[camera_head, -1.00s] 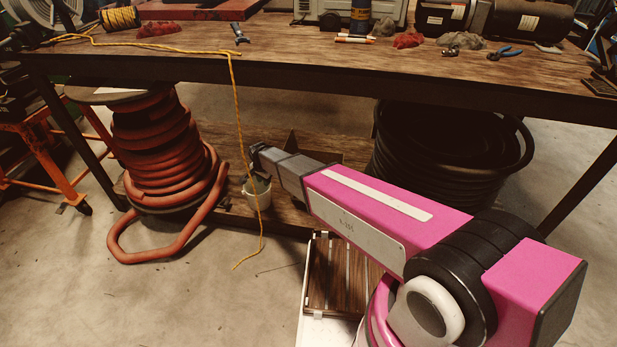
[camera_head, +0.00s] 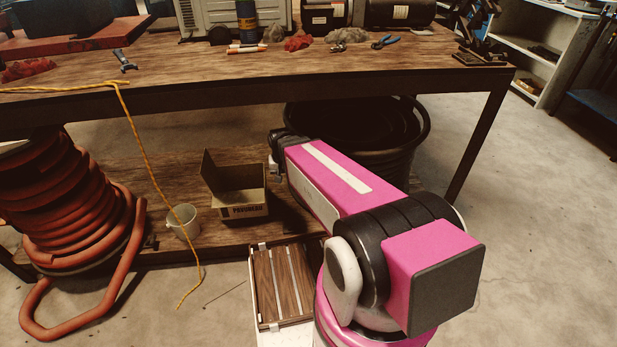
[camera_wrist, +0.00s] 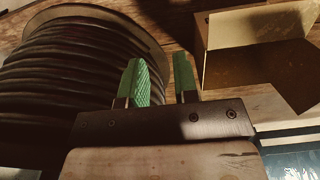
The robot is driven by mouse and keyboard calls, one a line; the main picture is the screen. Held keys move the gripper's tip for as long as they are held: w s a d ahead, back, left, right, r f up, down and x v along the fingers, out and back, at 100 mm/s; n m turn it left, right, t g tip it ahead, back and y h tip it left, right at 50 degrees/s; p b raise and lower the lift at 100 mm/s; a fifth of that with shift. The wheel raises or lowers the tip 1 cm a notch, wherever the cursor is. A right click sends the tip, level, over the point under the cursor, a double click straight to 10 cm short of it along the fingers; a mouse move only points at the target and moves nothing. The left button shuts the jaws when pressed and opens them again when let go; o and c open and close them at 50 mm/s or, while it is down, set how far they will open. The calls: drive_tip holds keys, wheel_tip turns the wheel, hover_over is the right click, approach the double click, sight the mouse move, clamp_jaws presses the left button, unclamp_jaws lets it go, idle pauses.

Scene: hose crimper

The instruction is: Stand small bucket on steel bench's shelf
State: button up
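The small bucket (camera_head: 183,221) is pale and stands upright on the steel bench's lower shelf (camera_head: 125,180), near its front edge, between the red hose reel and a cardboard box. My gripper is at the end of my pink arm; in the head view its fingers are mostly hidden behind the arm, right of the box and well away from the bucket. In the wrist view my gripper (camera_wrist: 158,68) shows two green fingers apart with nothing between them. The bucket is not in the wrist view.
An open cardboard box (camera_head: 240,205) sits on the shelf and shows in the wrist view (camera_wrist: 250,28). A dark hose coil (camera_head: 365,150) stands right of it. A red hose reel (camera_head: 70,220) is at left. A yellow cord (camera_head: 150,170) hangs in front of the bench.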

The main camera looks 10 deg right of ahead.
drive_tip(key=s+d+r+n, duration=0.1)
drive_tip(key=s+d+r, duration=0.2)
drive_tip(key=s+d, duration=0.3)
drive_tip(key=shift+d+r, duration=0.3)
drive_tip(key=shift+d, duration=0.85)
